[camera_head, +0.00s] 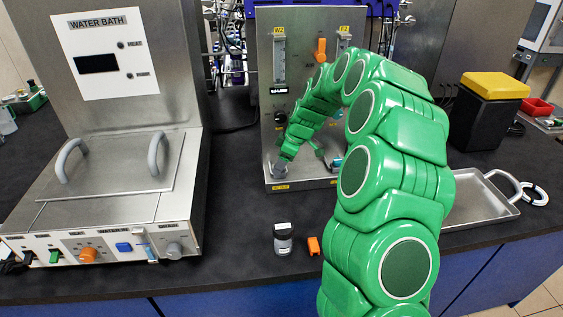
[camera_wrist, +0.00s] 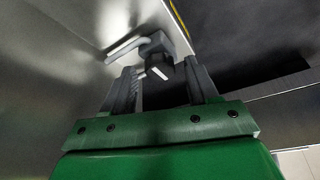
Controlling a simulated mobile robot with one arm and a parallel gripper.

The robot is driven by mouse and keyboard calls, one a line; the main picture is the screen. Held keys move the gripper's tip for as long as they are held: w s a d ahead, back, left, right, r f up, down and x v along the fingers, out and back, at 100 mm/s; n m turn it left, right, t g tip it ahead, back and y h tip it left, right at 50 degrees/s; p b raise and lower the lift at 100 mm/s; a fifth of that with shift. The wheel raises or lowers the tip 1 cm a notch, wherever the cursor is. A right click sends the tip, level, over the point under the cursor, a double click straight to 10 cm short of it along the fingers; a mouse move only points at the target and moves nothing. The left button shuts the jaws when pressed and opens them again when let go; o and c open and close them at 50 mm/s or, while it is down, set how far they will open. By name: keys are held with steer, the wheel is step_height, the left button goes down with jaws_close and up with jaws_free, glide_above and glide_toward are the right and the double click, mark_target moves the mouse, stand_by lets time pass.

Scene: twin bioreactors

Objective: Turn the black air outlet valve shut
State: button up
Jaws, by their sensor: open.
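The steel bioreactor panel (camera_head: 300,100) stands at the back centre in the head view. My green arm arches over to its lower left corner, where my gripper (camera_head: 281,168) is close above a yellow label (camera_head: 281,187) too small to read. In the wrist view, my gripper (camera_wrist: 163,82) is open, with one finger on each side. A dark grey valve-like fitting (camera_wrist: 156,45) with a lighter lever sits just beyond and between the fingertips, against the steel face. I cannot tell whether the fingers touch it. In the head view the gripper hides this fitting.
A black knob (camera_head: 281,117) and an orange valve (camera_head: 320,50) are higher on the panel. A water bath (camera_head: 110,160) stands left. A small bottle (camera_head: 283,240) and an orange piece (camera_head: 314,246) are on the counter in front. A metal tray (camera_head: 480,205) lies right.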

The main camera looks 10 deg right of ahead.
steer(key=shift+c, duration=0.4)
steer(key=c, duration=1)
steer(key=shift+o, duration=0.2)
